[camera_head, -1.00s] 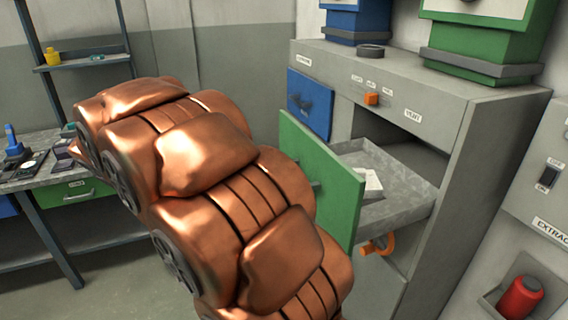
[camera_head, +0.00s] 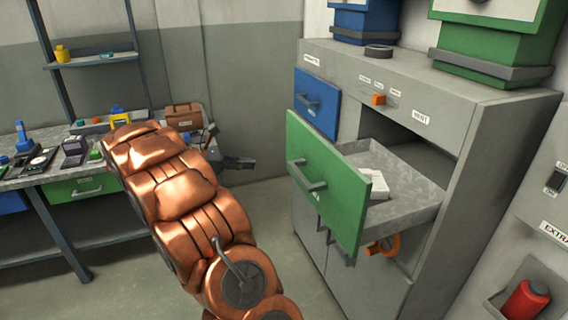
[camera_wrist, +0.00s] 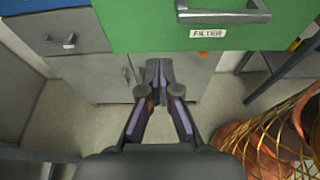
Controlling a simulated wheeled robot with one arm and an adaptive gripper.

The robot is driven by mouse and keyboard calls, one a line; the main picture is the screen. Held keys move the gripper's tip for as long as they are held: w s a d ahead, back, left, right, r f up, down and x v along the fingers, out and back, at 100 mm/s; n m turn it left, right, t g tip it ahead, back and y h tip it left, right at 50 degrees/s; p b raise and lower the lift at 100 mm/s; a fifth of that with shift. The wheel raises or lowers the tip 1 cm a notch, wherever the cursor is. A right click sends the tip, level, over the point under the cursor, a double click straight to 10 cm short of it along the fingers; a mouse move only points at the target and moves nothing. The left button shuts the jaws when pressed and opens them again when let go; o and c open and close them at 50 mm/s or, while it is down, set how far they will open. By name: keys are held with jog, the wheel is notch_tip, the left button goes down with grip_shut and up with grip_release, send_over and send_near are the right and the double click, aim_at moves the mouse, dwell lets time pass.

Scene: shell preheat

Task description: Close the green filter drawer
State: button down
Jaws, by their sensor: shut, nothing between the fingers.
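The green filter drawer (camera_head: 335,185) is pulled out of the grey cabinet. Its front with a bar handle faces left, and a white block (camera_head: 374,184) lies inside. In the wrist view the green front (camera_wrist: 150,25) with the FILTER label and handle (camera_wrist: 222,12) fills the top. My gripper (camera_wrist: 157,70) is shut and empty, with its fingertips below the green front in that picture and apart from the handle. In the head view my gripper (camera_head: 240,163) is a small dark shape left of the drawer, partly behind my copper arm.
A blue drawer (camera_head: 316,101) sits shut beside the green one. An orange hook-like part (camera_head: 384,246) is under the open drawer. A workbench (camera_head: 25,180) with tools stands at the left. Open floor lies between bench and cabinet.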

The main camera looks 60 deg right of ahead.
aim_at(291, 163)
jog(key=shift+r+p+x, duration=0.2)
jog(key=shift+p+x, duration=0.4)
jog(key=shift+x, duration=1.7)
jog(key=shift+r+p+x, duration=0.2)
jog(key=shift+p+x, duration=0.4)
jog(key=shift+x, duration=1.7)
jog(key=shift+r+p+x, duration=0.15)
jog(key=shift+p+x, duration=0.45)
jog(key=shift+x, duration=1.7)
jog(key=shift+s+d, duration=0.1)
jog(key=shift+d, duration=0.15)
